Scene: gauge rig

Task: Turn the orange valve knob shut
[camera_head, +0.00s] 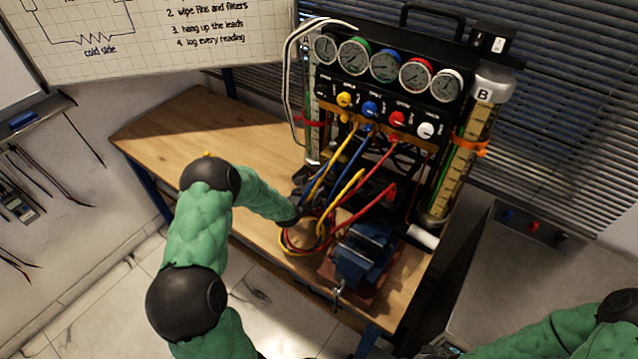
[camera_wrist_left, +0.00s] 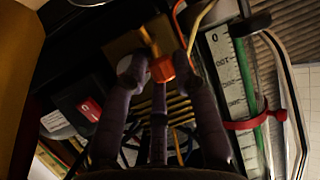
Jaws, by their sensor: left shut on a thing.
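The orange valve knob (camera_wrist_left: 161,69) sits on a brass-coloured block in the left wrist view. My left gripper (camera_wrist_left: 159,66) has its dark fingers closed around the knob, with fingertips on both sides of it. In the head view my left gripper (camera_head: 297,200) reaches in low at the left of the gauge rig (camera_head: 365,128), among the hoses. The knob cannot be made out there. My right gripper (camera_head: 438,349) shows only as a dark, partly cut-off shape at the bottom edge, away from the rig.
Yellow, blue and red hoses (camera_head: 388,192) loop down in front of the rig. A blue vise (camera_head: 362,252) stands on the wooden bench (camera_head: 190,125) near its front corner. A clear tube with green (camera_wrist_left: 236,95) and a red clamp stands right of the knob. The bench's left part is clear.

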